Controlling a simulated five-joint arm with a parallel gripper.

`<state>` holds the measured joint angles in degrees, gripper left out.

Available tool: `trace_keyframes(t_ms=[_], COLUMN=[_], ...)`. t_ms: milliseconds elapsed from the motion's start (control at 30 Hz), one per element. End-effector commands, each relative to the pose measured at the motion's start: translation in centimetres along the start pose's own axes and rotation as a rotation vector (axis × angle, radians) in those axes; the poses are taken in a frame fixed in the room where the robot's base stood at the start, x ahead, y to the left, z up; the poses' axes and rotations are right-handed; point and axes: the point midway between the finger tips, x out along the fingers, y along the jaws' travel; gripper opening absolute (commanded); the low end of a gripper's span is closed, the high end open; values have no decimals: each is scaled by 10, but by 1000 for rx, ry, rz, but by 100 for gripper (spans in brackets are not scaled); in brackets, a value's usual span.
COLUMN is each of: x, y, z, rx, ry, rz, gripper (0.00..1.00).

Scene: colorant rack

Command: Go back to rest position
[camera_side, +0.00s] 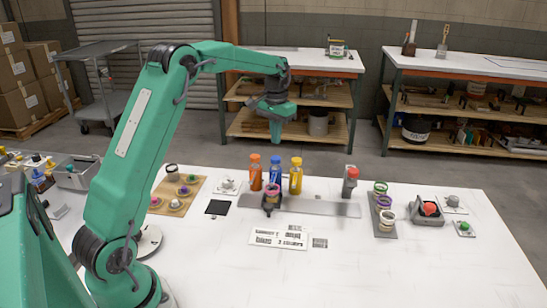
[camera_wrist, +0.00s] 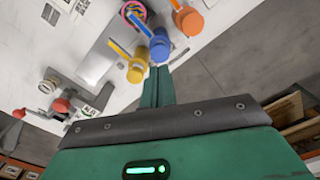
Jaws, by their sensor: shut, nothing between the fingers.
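My gripper (camera_side: 276,138) hangs in the air above and behind the colorant bottles, fingers pointing down and empty. In the wrist view its green fingers (camera_wrist: 158,78) are together. An orange bottle (camera_side: 256,174), a blue bottle (camera_side: 275,171) and a yellow bottle (camera_side: 296,177) stand upright in a row on the grey rack plate (camera_side: 325,207), apart from my gripper. The wrist view shows the orange (camera_wrist: 188,20), blue (camera_wrist: 159,46) and yellow (camera_wrist: 137,70) caps beyond my fingertips. A dark cup with a pink rim (camera_side: 270,200) stands in front of the bottles.
A grey post with a red top (camera_side: 351,182) stands at the plate's right end. Several small cups (camera_side: 387,216) sit on a strip further right. A wooden board (camera_side: 178,194) with cups lies left. Printed labels (camera_side: 278,237) lie in front. The front right tabletop is clear.

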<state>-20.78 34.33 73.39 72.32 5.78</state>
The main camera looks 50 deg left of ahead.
Motion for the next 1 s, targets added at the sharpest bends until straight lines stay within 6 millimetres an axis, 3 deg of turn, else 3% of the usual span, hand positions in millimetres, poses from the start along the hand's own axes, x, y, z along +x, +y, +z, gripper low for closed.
trace_keyframes(t_ms=[267, 467, 667, 1000], x=[-2, -18, -45, -86], y=[1, 12, 31, 65], z=[1, 12, 37, 98], rx=[2, 14, 38, 89], ry=[4, 27, 73, 166], rz=[0, -2, -5, -4], gripper=[0, 0, 0, 0])
